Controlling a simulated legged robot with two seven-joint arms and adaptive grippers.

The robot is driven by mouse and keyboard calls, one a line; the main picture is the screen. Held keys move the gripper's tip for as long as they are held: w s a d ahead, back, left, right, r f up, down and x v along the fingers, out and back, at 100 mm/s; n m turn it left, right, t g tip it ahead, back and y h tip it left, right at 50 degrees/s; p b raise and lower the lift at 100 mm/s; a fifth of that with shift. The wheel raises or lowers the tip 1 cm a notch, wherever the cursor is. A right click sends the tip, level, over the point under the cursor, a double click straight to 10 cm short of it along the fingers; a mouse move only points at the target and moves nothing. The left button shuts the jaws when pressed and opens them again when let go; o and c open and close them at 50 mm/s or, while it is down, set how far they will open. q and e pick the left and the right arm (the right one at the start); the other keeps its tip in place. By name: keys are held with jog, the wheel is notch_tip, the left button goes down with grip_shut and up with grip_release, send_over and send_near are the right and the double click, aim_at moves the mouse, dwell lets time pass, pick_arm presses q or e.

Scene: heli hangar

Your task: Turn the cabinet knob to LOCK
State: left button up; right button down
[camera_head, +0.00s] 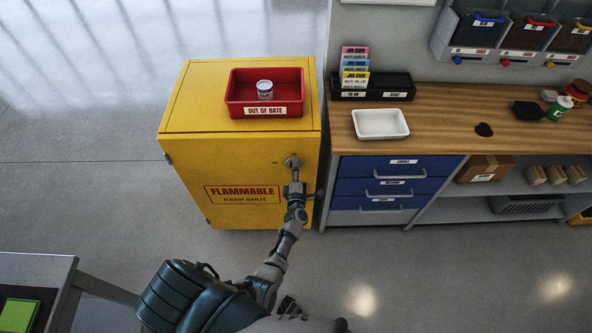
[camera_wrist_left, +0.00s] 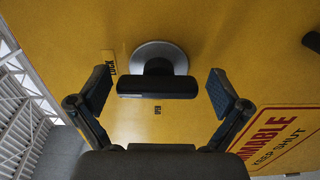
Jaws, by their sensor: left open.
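The yellow cabinet (camera_head: 235,150) stands left of the workbench, with a red FLAMMABLE KEEP SHUT sign (camera_head: 242,194) on its front. Its knob (camera_head: 293,161) is at the upper right of that front. In the left wrist view the knob is a dark bar (camera_wrist_left: 158,88) on a round grey plate (camera_wrist_left: 172,50). The bar lies level in that view. A LOCK label (camera_wrist_left: 110,62) is at its upper left and an OPEN label (camera_wrist_left: 158,109) just below it. My left gripper (camera_head: 294,184) is open, a finger beyond each end of the bar, with visible gaps. My right gripper is out of view.
A red OUT OF DATE tray (camera_head: 240,110) holding a small can (camera_head: 264,89) sits on the cabinet. A dark cabinet handle (camera_wrist_left: 312,41) shows at the wrist view's right edge. Blue drawers (camera_head: 390,187) stand to the right; open floor (camera_head: 90,180) lies left.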

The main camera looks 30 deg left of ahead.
pick_arm(q)
jog(key=v, duration=1.2)
jog(key=shift+w+f, duration=0.1)
jog(key=shift+f, duration=0.05)
jog(key=s+d+f+m+g+h, duration=0.3)
jog(key=s+d+f+m+h, duration=0.25)
jog(key=f+m, duration=0.45)
jog(key=s+d+f+m+g+h, duration=0.3)
jog(key=s+d+f+m+h, duration=0.3)
jog(key=f, duration=0.6)
jog(key=s+a+f+m+g+y, duration=0.1)
jog(key=s+f+m+g, duration=0.3)
jog(key=s, duration=0.8)
jog(key=s+a+f+m+g+y, duration=0.1)
jog(key=s+a+f+m+g, duration=0.2)
jog(key=s, duration=0.9)
notch_tip(320, 180, down, 4)
jog(key=m+g, duration=0.1)
jog(key=m, duration=0.2)
